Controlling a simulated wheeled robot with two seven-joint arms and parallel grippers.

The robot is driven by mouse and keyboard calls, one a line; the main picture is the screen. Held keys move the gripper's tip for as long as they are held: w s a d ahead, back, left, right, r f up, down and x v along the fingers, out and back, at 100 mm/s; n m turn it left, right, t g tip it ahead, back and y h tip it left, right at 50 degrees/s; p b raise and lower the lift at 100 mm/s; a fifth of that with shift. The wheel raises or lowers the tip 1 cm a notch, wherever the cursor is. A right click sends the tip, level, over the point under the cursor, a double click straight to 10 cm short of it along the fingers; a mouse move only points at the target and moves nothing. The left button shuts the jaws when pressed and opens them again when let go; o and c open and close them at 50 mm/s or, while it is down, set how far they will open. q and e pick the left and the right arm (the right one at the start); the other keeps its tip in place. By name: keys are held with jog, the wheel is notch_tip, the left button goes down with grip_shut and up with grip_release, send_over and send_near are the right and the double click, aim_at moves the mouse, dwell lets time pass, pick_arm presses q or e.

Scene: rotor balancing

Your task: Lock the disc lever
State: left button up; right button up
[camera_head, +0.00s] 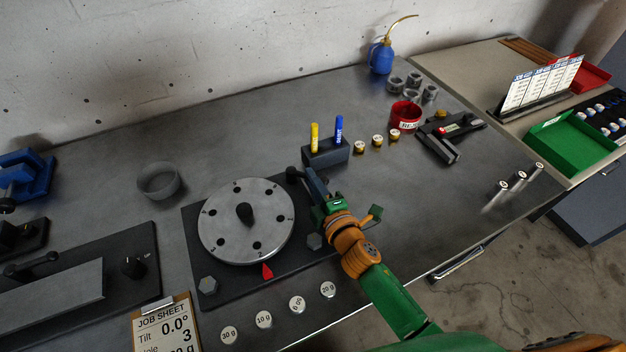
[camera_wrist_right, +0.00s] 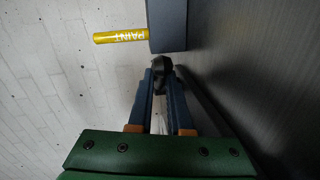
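The round grey disc (camera_head: 246,221) lies on a dark base plate (camera_head: 190,240), with a black knob at its centre and several holes around it. A red pointer (camera_head: 267,271) sits at its front edge. The black knob of the disc lever (camera_head: 292,173) stands at the plate's back right corner; it also shows in the right wrist view (camera_wrist_right: 162,66). My right gripper (camera_head: 307,182) reaches it from the front right. Its blue fingers (camera_wrist_right: 162,84) lie on both sides of the knob and appear closed on it. The lever's lower part is mostly hidden. My left gripper is out of view.
A dark block (camera_head: 327,153) with yellow and blue paint markers stands just behind the gripper. Several labelled weights (camera_head: 264,319) line the front edge by the job sheet (camera_head: 163,326).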

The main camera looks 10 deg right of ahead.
jog(key=o, duration=0.4)
jog(key=shift+o, duration=0.2)
jog(key=shift+s, duration=0.15)
jog(key=v, duration=0.7)
